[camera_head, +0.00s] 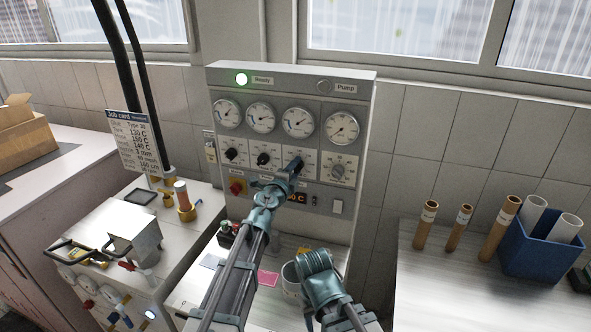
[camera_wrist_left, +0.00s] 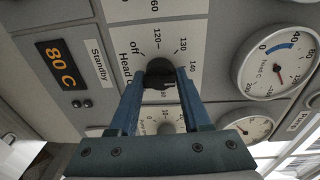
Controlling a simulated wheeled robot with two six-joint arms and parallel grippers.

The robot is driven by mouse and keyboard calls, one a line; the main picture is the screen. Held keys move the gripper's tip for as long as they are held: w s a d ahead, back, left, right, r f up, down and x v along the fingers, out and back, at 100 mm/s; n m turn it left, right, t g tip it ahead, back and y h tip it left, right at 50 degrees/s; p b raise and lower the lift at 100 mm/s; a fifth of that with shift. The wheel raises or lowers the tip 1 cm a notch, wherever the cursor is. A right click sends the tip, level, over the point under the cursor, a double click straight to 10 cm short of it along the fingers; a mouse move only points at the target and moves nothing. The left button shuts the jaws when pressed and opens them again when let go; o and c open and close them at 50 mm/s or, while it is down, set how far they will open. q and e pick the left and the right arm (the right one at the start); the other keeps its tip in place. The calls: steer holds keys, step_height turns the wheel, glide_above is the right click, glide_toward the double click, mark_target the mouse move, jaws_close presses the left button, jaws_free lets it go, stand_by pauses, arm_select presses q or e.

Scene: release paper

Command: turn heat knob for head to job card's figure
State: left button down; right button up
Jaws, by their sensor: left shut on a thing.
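My left gripper (camera_head: 294,166) reaches up to the third dial from the left on the control panel (camera_head: 365,110). In the left wrist view its two blue fingers (camera_wrist_left: 160,82) are shut on the dark heat knob (camera_wrist_left: 160,66), one on each side. The knob's dial (camera_wrist_left: 200,22) carries "Head", "off", 120 and 130 marks; the fingers hide part of the scale and I cannot tell the pointer's angle. The job card (camera_head: 134,144) stands at the left; its small lines include temperatures, hard to read surely. My right gripper (camera_head: 315,262) is low in front of the panel, its jaws unclear.
Gauges (camera_head: 298,122) sit above the knobs. An orange display (camera_wrist_left: 57,64) reads about 80 C beside a Standby label. A white cup (camera_head: 290,280) stands by my right arm. Tubes and a blue bin (camera_head: 541,254) stand at right.

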arm_select(q)
steer(key=shift+w, duration=0.1)
steer(key=shift+c, duration=1.9)
jaws_free()
steer(key=v, duration=1.4)
steer(key=shift+p, duration=0.35)
